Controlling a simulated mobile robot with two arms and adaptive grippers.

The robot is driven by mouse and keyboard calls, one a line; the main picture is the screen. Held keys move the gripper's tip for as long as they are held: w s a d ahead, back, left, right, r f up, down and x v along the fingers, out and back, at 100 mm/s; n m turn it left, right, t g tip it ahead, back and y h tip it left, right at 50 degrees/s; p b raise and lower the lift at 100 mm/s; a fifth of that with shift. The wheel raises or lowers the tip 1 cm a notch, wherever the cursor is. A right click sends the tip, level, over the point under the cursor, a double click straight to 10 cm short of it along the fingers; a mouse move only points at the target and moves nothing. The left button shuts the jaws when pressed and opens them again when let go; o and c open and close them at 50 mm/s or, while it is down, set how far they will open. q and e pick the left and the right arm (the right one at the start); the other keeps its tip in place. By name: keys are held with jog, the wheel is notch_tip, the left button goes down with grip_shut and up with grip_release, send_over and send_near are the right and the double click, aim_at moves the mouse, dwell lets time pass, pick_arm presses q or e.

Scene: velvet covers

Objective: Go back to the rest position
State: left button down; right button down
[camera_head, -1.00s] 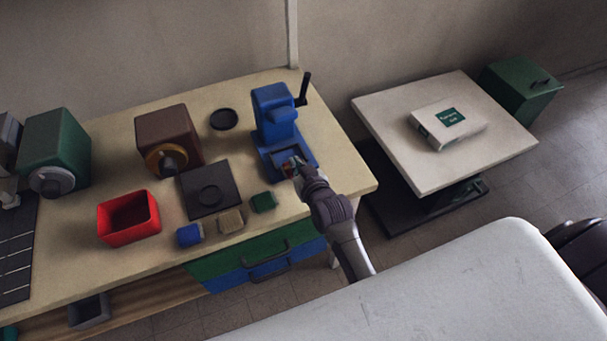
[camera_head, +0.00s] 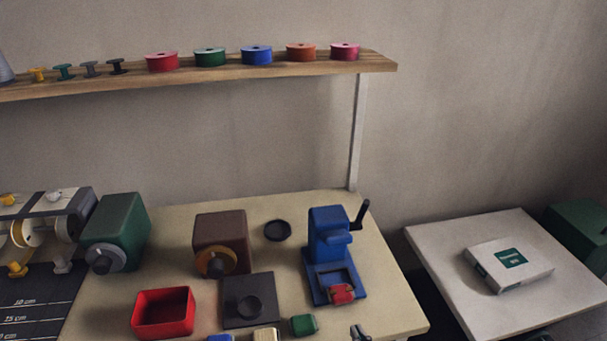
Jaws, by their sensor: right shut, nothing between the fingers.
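My right gripper (camera_head: 360,332) shows only as dark fingertips at the bottom edge, above the front right of the workbench (camera_head: 390,309). It is shut and empty, and apart from the blue press (camera_head: 329,250) to its upper left. A small red piece (camera_head: 342,294) sits at the front of the press's base. The rest of my right arm is out of the picture. My left gripper is not in view.
On the bench are a red open box (camera_head: 163,313), a dark square plate (camera_head: 235,318), a brown machine (camera_head: 221,240), a green machine (camera_head: 117,232) and small colored blocks. A shelf (camera_head: 380,63) with spools hangs above. A white table (camera_head: 440,240) holds a box (camera_head: 508,263).

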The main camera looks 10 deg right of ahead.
jog(key=s+d+n+g, duration=0.25)
jog(key=s+g, duration=0.75)
jog(key=s, duration=0.7)
jog(key=s+f+g, duration=0.1)
jog(key=s+f, duration=0.2)
jog(key=f, duration=1.4)
jog(key=s+f+g, duration=0.1)
jog(key=s+f, duration=0.2)
jog(key=f, duration=1.4)
jog(key=shift+s+d+f+m, duration=0.2)
jog(key=shift+s+d+m, duration=0.15)
jog(key=shift+s+d, duration=0.1)
jog(key=c, duration=1.6)
grip_release()
jog(key=shift+g, duration=0.4)
jog(key=s+f, duration=0.2)
jog(key=s, duration=0.1)
jog(key=s+d+f, duration=0.1)
jog(key=s+f, duration=0.2)
jog(key=s, duration=0.1)
jog(key=s+d+f, duration=0.1)
jog(key=s+f, duration=0.1)
jog(key=s, duration=0.2)
jog(key=shift+f, duration=0.35)
jog(key=shift+c, duration=0.2)
jog(key=o, duration=0.5)
jog(key=shift+s+d, duration=0.1)
